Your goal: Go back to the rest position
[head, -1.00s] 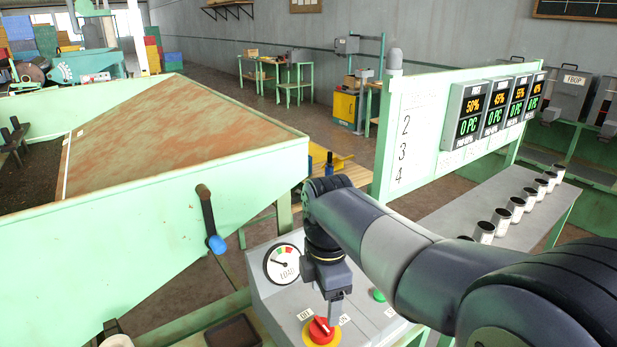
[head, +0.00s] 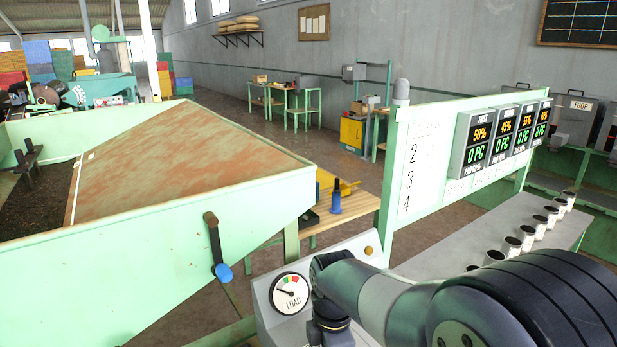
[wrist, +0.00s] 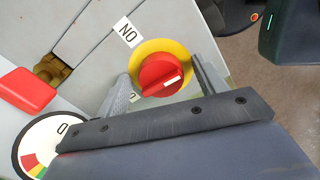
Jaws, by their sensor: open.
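My gripper (wrist: 160,68) is open in the wrist view, its two fingers on either side of a red rotary knob (wrist: 158,78) with a white mark. The knob sits on a yellow disc (wrist: 186,53) on the grey control panel (wrist: 85,25). I cannot tell whether the fingers touch the knob. In the head view my arm (head: 375,295) reaches over the panel (head: 345,250) from the lower right. My gripper and the knob are below that picture's lower edge.
A LOAD gauge (head: 290,293) is on the panel, close to my wrist. A green hopper (head: 150,270) with a blue-tipped lever (head: 217,250) stands left. A display board (head: 425,150) and a shelf with several white cups (head: 512,246) are right. A blue bottle-like object (head: 336,196) stands on a wooden table.

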